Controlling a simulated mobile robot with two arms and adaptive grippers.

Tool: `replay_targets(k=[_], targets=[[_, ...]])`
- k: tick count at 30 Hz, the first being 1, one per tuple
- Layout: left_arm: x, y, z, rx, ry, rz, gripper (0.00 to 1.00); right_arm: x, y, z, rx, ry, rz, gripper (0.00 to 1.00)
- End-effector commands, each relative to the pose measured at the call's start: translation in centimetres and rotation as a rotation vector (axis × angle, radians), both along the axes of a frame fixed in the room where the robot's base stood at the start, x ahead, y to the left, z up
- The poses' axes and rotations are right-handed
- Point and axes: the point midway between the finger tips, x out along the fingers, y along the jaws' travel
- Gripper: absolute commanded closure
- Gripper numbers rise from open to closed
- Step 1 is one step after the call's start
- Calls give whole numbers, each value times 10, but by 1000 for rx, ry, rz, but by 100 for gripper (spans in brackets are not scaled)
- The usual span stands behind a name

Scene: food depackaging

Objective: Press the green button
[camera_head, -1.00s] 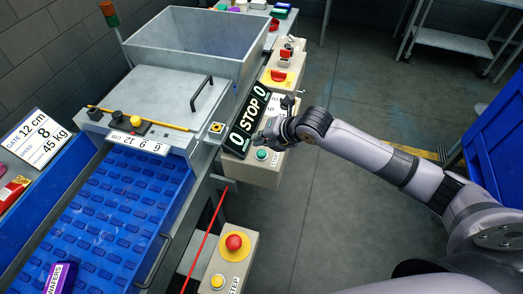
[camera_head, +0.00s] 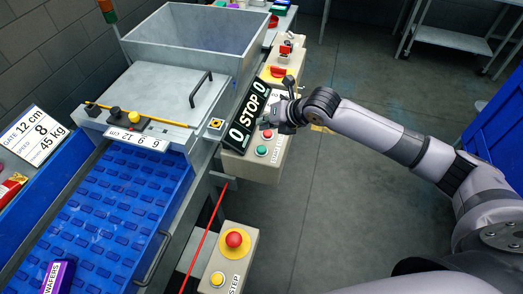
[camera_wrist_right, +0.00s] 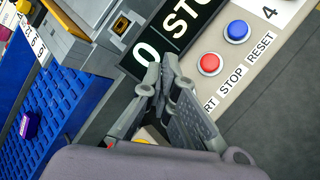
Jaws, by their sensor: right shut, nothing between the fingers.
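The green button (camera_head: 262,149) sits on a beige control box beside the machine, at the near end of a button row. A red button (camera_head: 267,134) is just beyond it. My right gripper (camera_head: 264,124) is shut and empty, above the box beside the STOP display (camera_head: 251,115), apart from the green button in the picture. In the right wrist view the shut fingertips (camera_wrist_right: 161,75) cover the place below the red button (camera_wrist_right: 209,64), so the green button is hidden there. A blue button (camera_wrist_right: 237,31) shows farther along. My left gripper is not in view.
A second box with a red mushroom button (camera_head: 233,240) and a yellow button (camera_head: 217,280) stands nearer. A blue conveyor (camera_head: 109,209) carries a purple wafers pack (camera_head: 59,276). A grey hopper (camera_head: 200,45) stands behind. Open floor lies right of the boxes.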

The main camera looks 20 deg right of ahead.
Motion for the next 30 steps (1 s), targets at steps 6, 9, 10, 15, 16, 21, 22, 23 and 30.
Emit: replay_targets(k=[6,9,10,15,16,21,22,23,30], targets=[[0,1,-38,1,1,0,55,-1,0,-39,0,1,1,100],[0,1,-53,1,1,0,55,-1,0,-54,0,2,1,100],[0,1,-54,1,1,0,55,-1,0,-55,-1,2,1,100],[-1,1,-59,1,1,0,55,0,0,-69,0,1,1,100],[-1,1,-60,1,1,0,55,0,0,-70,0,1,1,100],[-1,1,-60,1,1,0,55,0,0,-72,0,0,0,100],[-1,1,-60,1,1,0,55,0,0,-72,0,0,0,100],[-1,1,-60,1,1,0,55,0,0,-72,0,0,0,100],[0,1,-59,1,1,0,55,0,0,-72,0,1,1,100]])
